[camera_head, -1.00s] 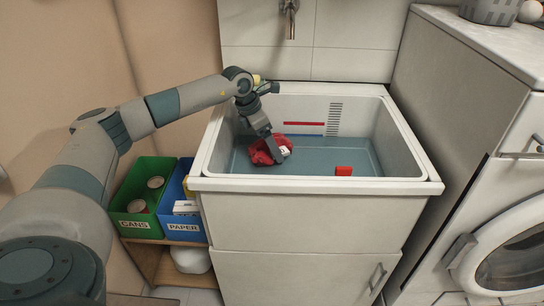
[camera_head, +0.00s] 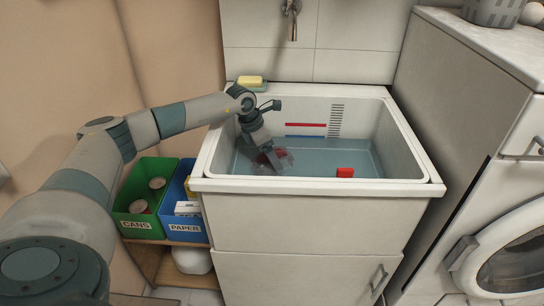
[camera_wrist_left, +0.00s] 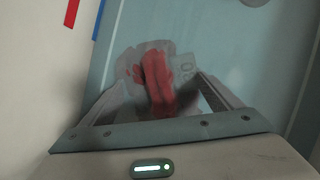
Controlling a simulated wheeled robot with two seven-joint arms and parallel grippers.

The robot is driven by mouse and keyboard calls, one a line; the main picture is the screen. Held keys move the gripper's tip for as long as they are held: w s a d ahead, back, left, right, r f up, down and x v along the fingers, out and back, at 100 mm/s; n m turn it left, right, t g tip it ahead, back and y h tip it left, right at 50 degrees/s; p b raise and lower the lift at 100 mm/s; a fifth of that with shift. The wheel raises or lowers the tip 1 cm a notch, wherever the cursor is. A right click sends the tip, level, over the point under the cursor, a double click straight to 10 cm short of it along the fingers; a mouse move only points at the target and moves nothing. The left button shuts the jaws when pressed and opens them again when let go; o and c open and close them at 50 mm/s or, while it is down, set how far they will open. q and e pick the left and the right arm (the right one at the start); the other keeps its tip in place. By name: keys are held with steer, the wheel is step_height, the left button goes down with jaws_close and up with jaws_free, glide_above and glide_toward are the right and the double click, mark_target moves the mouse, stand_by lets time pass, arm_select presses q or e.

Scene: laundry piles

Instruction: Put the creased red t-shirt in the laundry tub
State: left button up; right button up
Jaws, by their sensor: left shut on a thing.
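The red t-shirt (camera_wrist_left: 157,82) is bunched between the fingers of my left gripper (camera_wrist_left: 172,92) in the left wrist view. A pale patch with faint marks shows beside the red cloth. In the head view my left gripper (camera_head: 270,160) reaches down into the left part of the laundry tub (camera_head: 310,184), fingers low inside it. The shirt (camera_head: 284,160) shows there as a dull, greyish-red bundle at the fingers, seemingly seen through bluish water. The gripper is shut on the shirt. My right gripper is in no view.
A small red block (camera_head: 345,172) is in the tub near its front wall. Yellow soap (camera_head: 250,79) sits on the back left rim. Green cans (camera_head: 137,223) and blue paper (camera_head: 184,229) bins stand left of the tub. A washing machine (camera_head: 505,240) stands right.

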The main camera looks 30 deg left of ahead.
arm_select(q)
steer(key=shift+f, duration=0.2)
steer(key=o, duration=1)
steer(key=shift+o, duration=0.2)
steer(key=shift+r, duration=0.1)
steer(key=v, duration=1.2)
steer(key=shift+r, duration=0.1)
